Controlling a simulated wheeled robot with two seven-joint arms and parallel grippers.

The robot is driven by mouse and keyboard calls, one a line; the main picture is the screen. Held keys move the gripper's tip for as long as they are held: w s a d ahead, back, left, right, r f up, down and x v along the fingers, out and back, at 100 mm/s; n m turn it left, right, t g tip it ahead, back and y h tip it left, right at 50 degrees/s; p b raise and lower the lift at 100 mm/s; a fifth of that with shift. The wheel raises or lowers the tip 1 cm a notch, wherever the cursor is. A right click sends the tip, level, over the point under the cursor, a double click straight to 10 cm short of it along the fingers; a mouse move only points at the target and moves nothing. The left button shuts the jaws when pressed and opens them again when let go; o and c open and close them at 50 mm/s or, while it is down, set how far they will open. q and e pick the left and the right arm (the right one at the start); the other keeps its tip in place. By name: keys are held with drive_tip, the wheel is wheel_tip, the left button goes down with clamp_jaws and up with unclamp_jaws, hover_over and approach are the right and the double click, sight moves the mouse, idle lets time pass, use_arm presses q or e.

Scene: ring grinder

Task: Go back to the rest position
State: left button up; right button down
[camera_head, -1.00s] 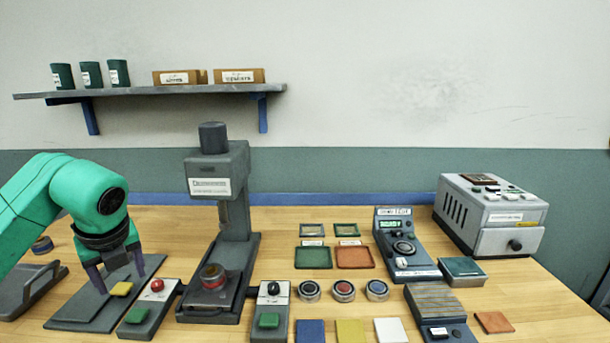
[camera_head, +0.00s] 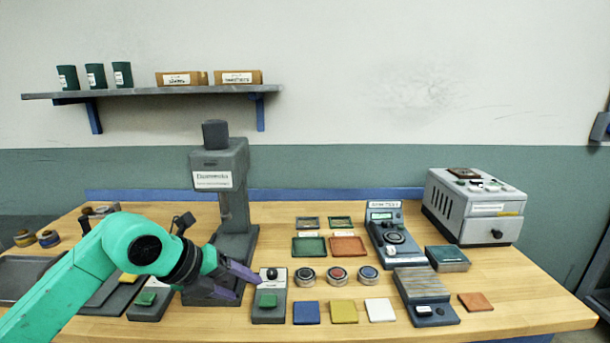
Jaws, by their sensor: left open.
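My left gripper (camera_head: 240,282) is open and empty. It points right, in front of the base of the grey press (camera_head: 220,165) and close to the left side of the control box with a black knob and green button (camera_head: 270,297). I cannot tell whether it touches either. My green left arm comes in from the lower left and covers part of the dark plate (camera_head: 97,306) with the yellow block (camera_head: 128,278). My right gripper is not in view.
Three round pieces (camera_head: 337,276) and blue, yellow and white squares (camera_head: 343,311) lie right of the box. A tester (camera_head: 388,235) and a grey machine (camera_head: 470,208) stand behind right. The table's right front (camera_head: 540,312) is clear.

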use_arm(q)
drive_tip(key=s+d+r+n+t+h, duration=0.1)
drive_tip(key=s+d+r+t+h, duration=0.25)
drive_tip(key=d+r+h, duration=0.9)
drive_tip(key=w+a+r+n+t+y, duration=0.2)
drive_tip(key=w+a+n+t+y, duration=0.2)
drive_tip(key=a+n+t+y, duration=0.8)
drive_tip(key=a+f+n+g+y, duration=0.3)
drive_tip(key=a+f+n+y, duration=0.15)
drive_tip(key=f+n, duration=0.4)
drive_tip(key=a+f+n+g+y, duration=0.25)
drive_tip(key=a+f+n, duration=0.35)
drive_tip(key=f+n, duration=0.3)
drive_tip(key=s+f+g, duration=1.2)
drive_tip(key=s+f, duration=0.7)
drive_tip(key=f, duration=0.3)
drive_tip(key=s+f+g+h, duration=0.1)
drive_tip(key=s+f, duration=0.2)
drive_tip(key=f, duration=1)
drive_tip(key=s+f+g, duration=0.1)
drive_tip(key=s+f, duration=0.1)
drive_tip(key=f, duration=1.2)
drive_tip(key=s+a+f, duration=0.3)
drive_tip(key=s+f, duration=0.8)
drive_tip(key=s, duration=0.4)
drive_tip(key=shift+g, duration=0.3)
